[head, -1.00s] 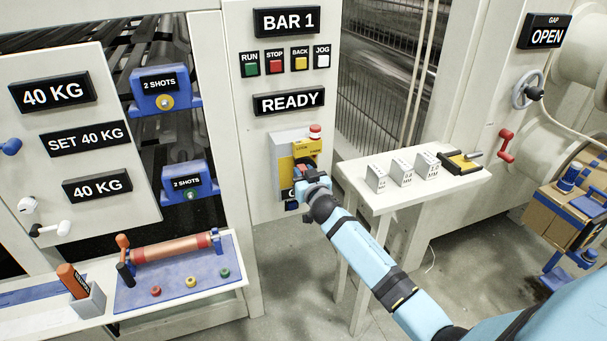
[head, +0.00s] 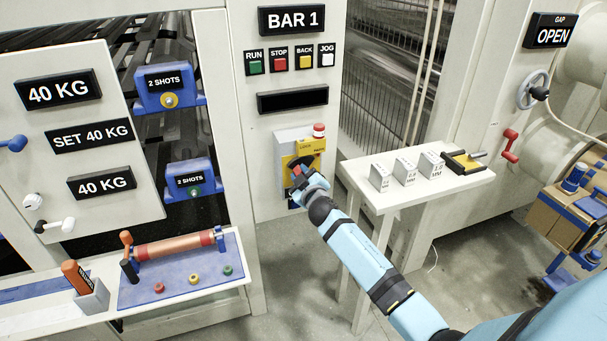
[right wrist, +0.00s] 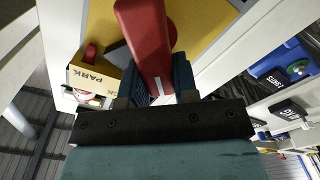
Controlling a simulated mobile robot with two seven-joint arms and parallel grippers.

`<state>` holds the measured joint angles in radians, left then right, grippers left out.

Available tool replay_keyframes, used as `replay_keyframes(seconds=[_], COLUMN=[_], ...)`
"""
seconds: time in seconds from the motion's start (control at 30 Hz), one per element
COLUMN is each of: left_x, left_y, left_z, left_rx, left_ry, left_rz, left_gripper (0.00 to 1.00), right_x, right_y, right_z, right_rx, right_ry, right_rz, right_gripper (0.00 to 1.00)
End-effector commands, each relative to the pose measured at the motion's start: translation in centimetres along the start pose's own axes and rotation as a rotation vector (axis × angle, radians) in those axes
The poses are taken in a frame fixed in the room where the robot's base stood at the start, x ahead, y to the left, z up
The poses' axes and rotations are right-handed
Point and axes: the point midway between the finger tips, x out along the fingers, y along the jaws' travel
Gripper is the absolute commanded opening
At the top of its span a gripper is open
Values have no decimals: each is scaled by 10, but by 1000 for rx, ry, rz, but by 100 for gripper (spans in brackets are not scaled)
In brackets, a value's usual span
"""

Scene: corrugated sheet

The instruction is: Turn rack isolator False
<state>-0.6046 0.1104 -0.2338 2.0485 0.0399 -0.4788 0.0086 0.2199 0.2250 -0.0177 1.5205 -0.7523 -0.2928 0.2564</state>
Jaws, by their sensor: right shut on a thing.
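The rack isolator is a pale box (head: 283,142) with a yellow plate (head: 289,148) on the post below the BAR 1 panel. Its red handle (head: 297,171) is between the fingers of my right gripper (head: 301,178). In the right wrist view the red handle (right wrist: 146,40) stands between the two dark blue fingers (right wrist: 157,88), in front of the yellow plate (right wrist: 219,22). My right gripper is shut on it. The gripper partly hides the plate's lower part and its lettering. My left gripper is not in view.
A black display (head: 293,98) above the isolator is blank. The workbench (head: 226,289) with a copper roller (head: 174,246) stands to the left.

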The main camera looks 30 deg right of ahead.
Motion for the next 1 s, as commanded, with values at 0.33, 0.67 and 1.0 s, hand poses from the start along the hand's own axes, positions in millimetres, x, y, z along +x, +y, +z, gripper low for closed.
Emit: replay_keyframes(seconds=[0.33, 0.67, 1.0], left_x=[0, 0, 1], left_y=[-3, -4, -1], left_z=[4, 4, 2], left_rx=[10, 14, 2], left_ry=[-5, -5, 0], left_rz=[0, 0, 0], left_gripper=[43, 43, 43], right_x=[0, 0, 0], right_y=[-9, -15, -19], right_z=[2, 5, 8], right_rx=[-330, -617, -801], right_ry=[0, -1, 0], right_rz=[-1, 0, -1], right_gripper=[4, 4, 4])
